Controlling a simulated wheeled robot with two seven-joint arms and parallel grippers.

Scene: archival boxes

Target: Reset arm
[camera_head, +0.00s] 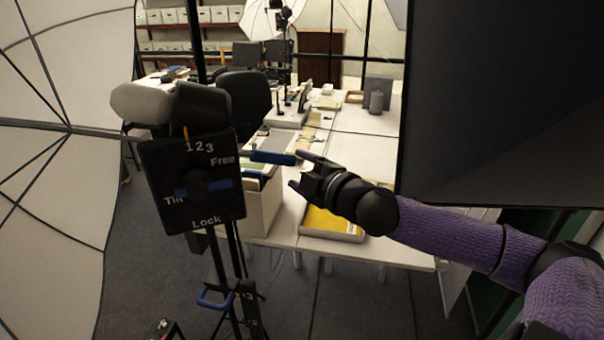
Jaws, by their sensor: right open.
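My right gripper (297,172) reaches in from the right on my purple-sleeved arm. It is open, and I see nothing between its fingers. It hangs in front of the near end of the white table (362,247), in line with a tray (332,226) holding something yellow. A blue bar (272,158) from the stand ends close to its upper fingertip; I cannot tell whether they touch. My left gripper is not in view.
A black tripod head (190,215) with white lettering stands close at the left. A large umbrella (60,130) fills the left edge. A dark panel (510,100) blocks the upper right. An open box (262,208) of folders stands beside the tray. Grey floor shows below.

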